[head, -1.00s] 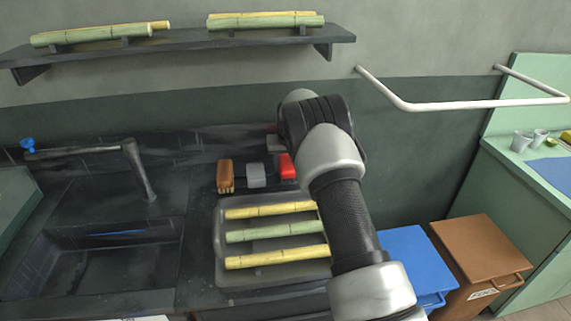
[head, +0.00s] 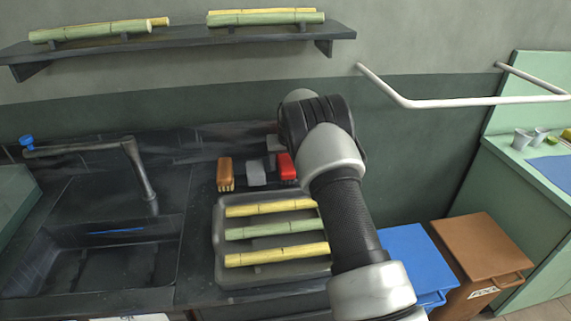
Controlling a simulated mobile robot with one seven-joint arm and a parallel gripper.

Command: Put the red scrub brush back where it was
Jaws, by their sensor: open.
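The red scrub brush (head: 285,168) is on the dark counter behind the tray, at the right end of a short row. My arm partly covers its right side. To its left are a grey block (head: 256,174) and a brown brush (head: 225,174) with pale bristles. My arm rises from the bottom right and bends just right of the red brush. My gripper is hidden behind my arm links, so its distance from the brush cannot be told.
A grey tray (head: 221,270) holding cane pieces lies in front of the brushes. A sink (head: 120,268) with a tap is at the left. A shelf (head: 180,47) with cane and a white rail (head: 470,103) are above. Blue (head: 407,250) and brown (head: 475,247) bins stand at the right.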

